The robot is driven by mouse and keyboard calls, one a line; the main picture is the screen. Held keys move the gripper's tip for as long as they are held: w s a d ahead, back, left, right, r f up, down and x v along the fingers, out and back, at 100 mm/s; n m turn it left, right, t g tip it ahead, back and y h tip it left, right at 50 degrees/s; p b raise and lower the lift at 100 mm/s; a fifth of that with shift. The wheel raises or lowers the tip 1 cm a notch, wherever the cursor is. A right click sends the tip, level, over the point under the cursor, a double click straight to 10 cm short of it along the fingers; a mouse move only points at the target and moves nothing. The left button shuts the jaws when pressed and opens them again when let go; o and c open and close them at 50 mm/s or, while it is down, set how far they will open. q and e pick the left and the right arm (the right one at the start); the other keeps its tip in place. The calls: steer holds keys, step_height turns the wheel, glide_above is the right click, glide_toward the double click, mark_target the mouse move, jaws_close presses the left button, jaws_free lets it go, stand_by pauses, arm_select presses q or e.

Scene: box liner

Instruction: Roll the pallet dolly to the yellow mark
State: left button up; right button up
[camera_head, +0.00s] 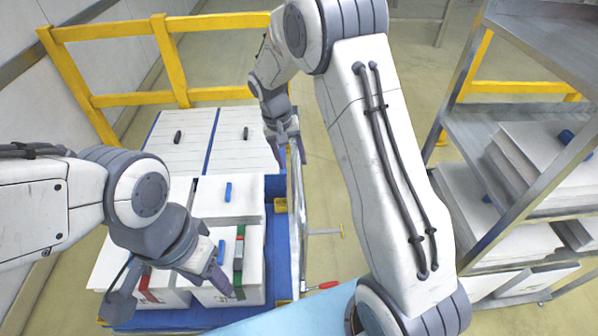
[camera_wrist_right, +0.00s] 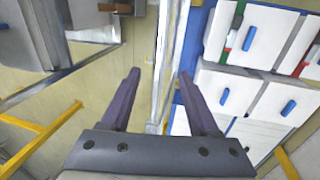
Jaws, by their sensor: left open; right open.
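The pallet dolly (camera_head: 282,235) is a blue platform on the left in the head view, loaded with several white boxes (camera_head: 229,205). A silver upright rail (camera_head: 295,205) runs along its right side. My right gripper (camera_head: 288,158) is open at the far part of this rail. In the right wrist view the rail (camera_wrist_right: 162,75) passes between the open fingers (camera_wrist_right: 157,80), apart from both as far as I can see. My left gripper (camera_head: 172,285) is open over the near boxes; contact cannot be told.
A yellow guard rail (camera_head: 125,99) stands behind and left of the dolly. A metal shelf rack (camera_head: 470,130) with white boxes is on the right. A red-handled lever (camera_head: 322,287) sticks out near the dolly's right side. Floor shows between dolly and rack, partly hidden by my right arm.

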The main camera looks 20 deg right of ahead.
mark_target(299, 184)
steer(key=f+p, duration=0.1)
steer(key=f, duration=0.2)
steer(key=d+f+p, duration=0.1)
steer(key=f, duration=0.2)
steer(key=d+f, duration=0.1)
steer(key=f, duration=0.3)
steer(key=shift+s+p, duration=0.3)
steer(key=shift+p, duration=0.1)
steer(key=shift+r, duration=0.1)
jaws_close()
stand_by(0.7)
